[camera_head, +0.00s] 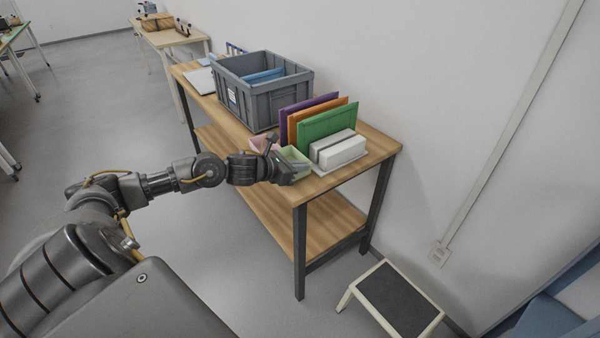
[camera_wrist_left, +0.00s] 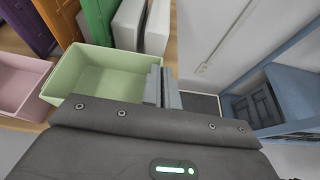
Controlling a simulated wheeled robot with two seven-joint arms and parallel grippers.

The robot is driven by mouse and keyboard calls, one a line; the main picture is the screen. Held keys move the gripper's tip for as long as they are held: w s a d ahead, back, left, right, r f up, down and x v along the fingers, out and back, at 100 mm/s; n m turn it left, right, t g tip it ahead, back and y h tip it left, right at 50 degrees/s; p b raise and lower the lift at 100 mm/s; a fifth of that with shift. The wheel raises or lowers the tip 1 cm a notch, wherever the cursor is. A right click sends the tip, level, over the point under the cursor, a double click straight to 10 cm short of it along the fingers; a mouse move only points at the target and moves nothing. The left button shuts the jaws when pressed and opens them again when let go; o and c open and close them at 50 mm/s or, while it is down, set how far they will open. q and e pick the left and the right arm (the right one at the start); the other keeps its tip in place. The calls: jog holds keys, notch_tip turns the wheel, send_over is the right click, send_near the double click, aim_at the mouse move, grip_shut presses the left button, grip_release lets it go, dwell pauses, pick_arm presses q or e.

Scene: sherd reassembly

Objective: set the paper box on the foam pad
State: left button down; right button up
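The pale green open box, which I take for the paper box (camera_wrist_left: 85,80), is at the table's front edge; it also shows in the head view (camera_head: 296,158). My left gripper (camera_head: 290,172) is at its near side. In the left wrist view its two fingers (camera_wrist_left: 163,87) are close together at the box's right wall, seemingly with that thin wall between them. The lower box side is hidden by the gripper body. I cannot clearly identify the foam pad; a flat white piece (camera_head: 322,171) lies under the white blocks. My right gripper is not in view.
A pink box (camera_wrist_left: 20,84) is left of the green one. White blocks (camera_head: 345,150), purple, orange and green upright panels (camera_head: 328,125) and a grey crate (camera_head: 262,98) stand behind on the wooden table (camera_head: 375,145). A step stool (camera_head: 397,297) is on the floor.

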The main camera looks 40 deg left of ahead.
pick_arm(q)
notch_tip(320, 180, down, 2)
jog(key=shift+f, duration=0.25)
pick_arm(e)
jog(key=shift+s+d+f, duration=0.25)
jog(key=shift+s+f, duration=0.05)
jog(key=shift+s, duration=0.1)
